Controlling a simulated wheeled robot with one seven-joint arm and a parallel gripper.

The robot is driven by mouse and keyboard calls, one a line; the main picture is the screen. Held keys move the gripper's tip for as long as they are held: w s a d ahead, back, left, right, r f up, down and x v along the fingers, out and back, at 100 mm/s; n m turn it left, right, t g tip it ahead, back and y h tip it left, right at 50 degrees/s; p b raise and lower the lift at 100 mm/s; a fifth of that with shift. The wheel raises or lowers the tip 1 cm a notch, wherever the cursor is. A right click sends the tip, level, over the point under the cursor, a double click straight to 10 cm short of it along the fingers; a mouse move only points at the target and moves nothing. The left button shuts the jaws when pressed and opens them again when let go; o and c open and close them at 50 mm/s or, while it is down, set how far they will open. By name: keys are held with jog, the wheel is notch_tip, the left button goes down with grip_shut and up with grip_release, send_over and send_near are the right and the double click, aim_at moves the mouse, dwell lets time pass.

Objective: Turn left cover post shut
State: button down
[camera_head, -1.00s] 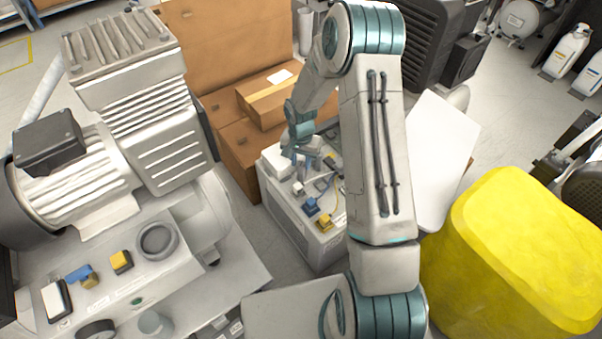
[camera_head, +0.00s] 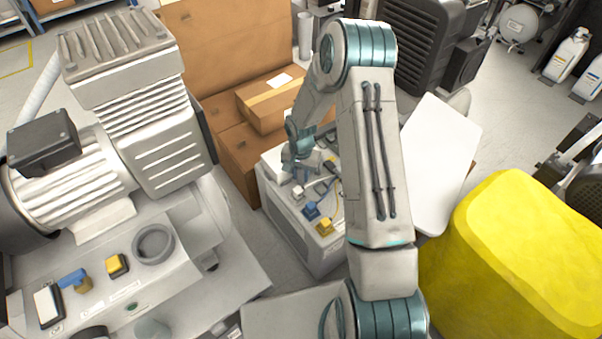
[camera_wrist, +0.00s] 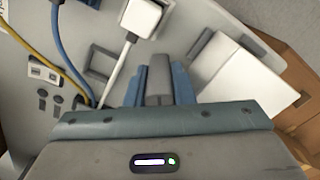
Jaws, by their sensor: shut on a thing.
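My gripper (camera_head: 302,172) reaches down over the grey-white unit (camera_head: 285,222) in the middle of the head view. In the wrist view its two blue fingers (camera_wrist: 159,84) are shut on a small grey post (camera_wrist: 160,72), which I take for the left cover post. A white block-shaped cover (camera_wrist: 235,75) with a grey band lies just right of the fingers in the wrist view. In the head view the arm partly hides this spot.
A white plug (camera_wrist: 141,17) with a pale cable stands near the fingers, with blue (camera_wrist: 66,45) and yellow (camera_wrist: 28,45) cables to its left. Cardboard boxes (camera_head: 235,150) stand behind the unit.

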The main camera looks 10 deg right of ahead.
jog(key=shift+n, duration=0.3)
jog(key=n+p, duration=0.2)
jog(key=n, duration=0.3)
jog(key=shift+r, duration=0.1)
jog(key=n+p, duration=0.1)
jog(key=n, duration=0.4)
jog(key=shift+d+p, duration=0.1)
jog(key=shift+p, duration=0.25)
jog(key=shift+n, duration=0.3)
jog(key=c, duration=1.5)
grip_release()
notch_tip(320, 180, up, 14)
jog(key=p, duration=0.4)
jog(key=shift+f, duration=0.2)
